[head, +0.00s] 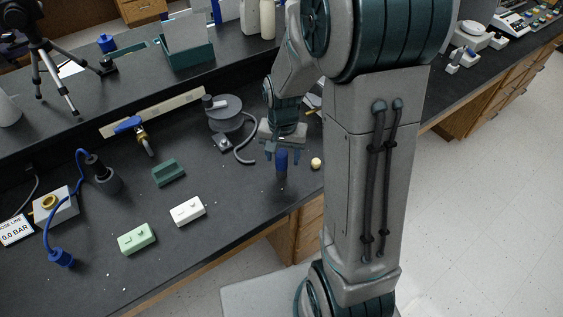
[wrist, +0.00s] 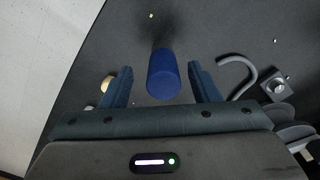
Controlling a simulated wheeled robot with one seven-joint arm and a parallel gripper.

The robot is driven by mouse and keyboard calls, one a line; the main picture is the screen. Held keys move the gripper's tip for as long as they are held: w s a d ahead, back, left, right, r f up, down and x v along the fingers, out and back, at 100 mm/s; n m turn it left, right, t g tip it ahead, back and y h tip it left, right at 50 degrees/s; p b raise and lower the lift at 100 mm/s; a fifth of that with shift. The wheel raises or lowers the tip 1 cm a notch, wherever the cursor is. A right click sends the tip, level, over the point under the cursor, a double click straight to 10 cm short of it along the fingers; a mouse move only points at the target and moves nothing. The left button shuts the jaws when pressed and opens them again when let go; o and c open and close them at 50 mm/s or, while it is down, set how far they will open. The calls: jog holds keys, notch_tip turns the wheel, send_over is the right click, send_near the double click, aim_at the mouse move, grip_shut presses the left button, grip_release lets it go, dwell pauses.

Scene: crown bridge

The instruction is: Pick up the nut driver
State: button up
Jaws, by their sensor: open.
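A blue cylinder (head: 281,162), which looks like the nut driver's handle, stands near the front edge of the dark bench. No shaft of it shows. In the wrist view the blue handle (wrist: 163,76) lies between the two fingers, with a gap on each side. My gripper (head: 282,155) is open and points down over it, one finger on either side. In the wrist view my gripper (wrist: 160,72) shows nothing held.
A small tan knob (head: 316,163) sits just right of the handle. A grey hooked tube (head: 244,152) and a round grey device (head: 226,114) stand to the left. White (head: 187,211) and green (head: 137,238) blocks lie farther left. The bench edge is close in front.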

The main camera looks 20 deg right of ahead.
aim_at(281, 162)
jog(key=f, duration=0.4)
jog(key=shift+w+a, duration=0.15)
jog(key=shift+w, duration=0.05)
jog(key=shift+c, duration=0.3)
jog(key=c, duration=1)
jog(key=shift+r, duration=0.1)
